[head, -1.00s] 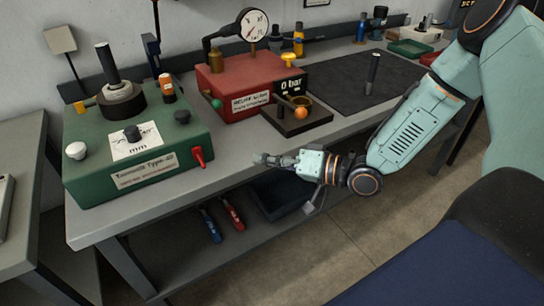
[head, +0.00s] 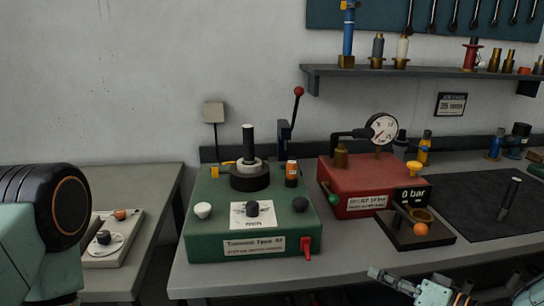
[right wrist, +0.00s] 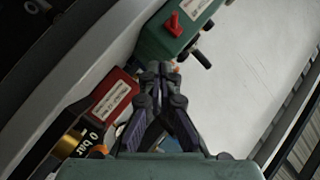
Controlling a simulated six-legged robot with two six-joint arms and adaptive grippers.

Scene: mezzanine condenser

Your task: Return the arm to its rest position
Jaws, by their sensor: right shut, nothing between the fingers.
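My right gripper (head: 377,274) is at the bottom of the head view, in front of the bench's front edge, with its fingers pointing left. Its fingers are shut and empty, and in the right wrist view they meet at the tips (right wrist: 160,69). It is apart from the green tester box (head: 255,222) and the red relief-valve box (head: 365,185). My right forearm is mostly cut off at the lower right. Part of my left arm shows at the left edge of the head view; its gripper is out of view.
The bench (head: 345,258) holds both boxes, a black tray with an orange ball (head: 421,230), and a dark mat (head: 480,205) with an upright black pin. A side table (head: 150,195) stands left. A wall shelf (head: 430,72) carries several fittings.

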